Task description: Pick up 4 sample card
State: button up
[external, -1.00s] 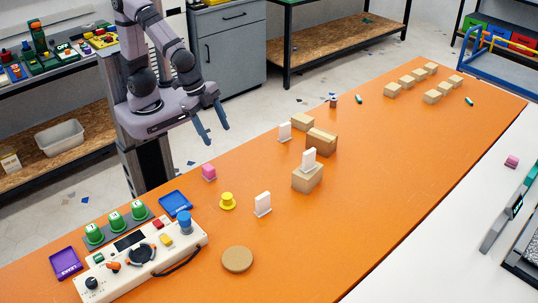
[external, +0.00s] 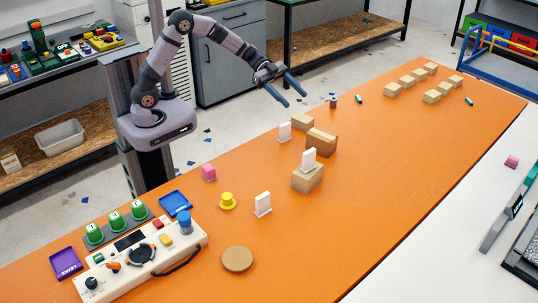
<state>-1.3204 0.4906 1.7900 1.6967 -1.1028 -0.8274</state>
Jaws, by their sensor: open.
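Three white upright cards show on the orange table. One card (external: 284,132) stands at the back beside a cardboard box. A second card (external: 308,160) stands on top of a small box (external: 307,179). A third card (external: 263,204) stands on the table nearer the control panel. Any number on the cards is too small to read, so I cannot tell which is sample card 4. My gripper (external: 295,95) is open and empty. It hangs in the air behind the back card, apart from all the cards, with its fingers pointing down to the right.
Cardboard boxes (external: 321,142) stand close to the cards. A pink block (external: 209,173), a yellow knob-like piece (external: 227,201), a blue tray (external: 175,203) and a control panel (external: 143,259) are at the left. Several small boxes stand far right. The table's front right is clear.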

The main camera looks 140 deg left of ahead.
aim_at(286, 129)
jog(key=s+f+h, duration=0.2)
jog(key=s, duration=0.3)
jog(key=f, duration=1.1)
jog(key=shift+d+f, duration=0.35)
jog(key=shift+d, duration=0.05)
jog(key=shift+p+x, duration=0.7)
jog(key=shift+x, duration=3.05)
jog(key=c, duration=1.1)
jog(key=shift+r, duration=0.1)
notch_tip(286, 129, up, 10)
jog(key=shift+f+b, duration=0.1)
jog(key=shift+b, duration=0.25)
